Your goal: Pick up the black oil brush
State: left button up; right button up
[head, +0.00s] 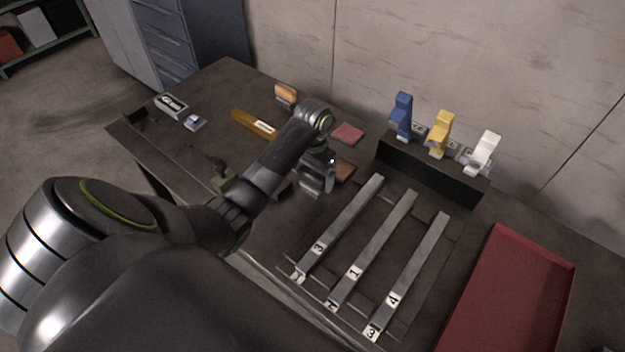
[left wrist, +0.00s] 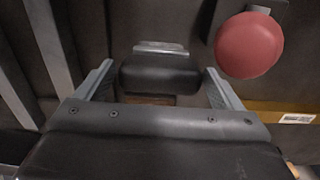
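My left gripper (head: 316,184) hangs low over the dark table, left of the rail strips. In the left wrist view its two fingers (left wrist: 160,88) stand wide apart. Between them is a black block with a grey metal strip along its far edge, which looks like the black oil brush (left wrist: 160,74). A bit of brown shows below the block. I cannot tell whether the fingers touch it. In the head view my arm and gripper hide the black part; a brown piece (head: 344,172) shows just right of the gripper. My right gripper is not in view.
Three metal strips (head: 370,245) lie right of the gripper. A black stand (head: 430,172) with blue, yellow and white pieces is behind them, and a red tray (head: 510,300) at right. A yellow bar (head: 250,123) lies farther left. A red round thing (left wrist: 249,45) is near the right finger.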

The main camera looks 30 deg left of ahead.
pick_arm(q)
jog(key=c, duration=0.8)
jog(key=shift+o, duration=0.2)
jog(key=shift+r, duration=0.1)
notch_tip(320, 180, up, 6)
jog(key=shift+f, duration=0.15)
notch_tip(320, 180, up, 2)
jog(key=shift+r+p, duration=0.25)
jog(key=shift+p, duration=1)
jog(key=shift+r+p, duration=0.85)
jog(key=shift+p, duration=0.05)
jog(key=o, duration=0.5)
jog(key=c, duration=0.3)
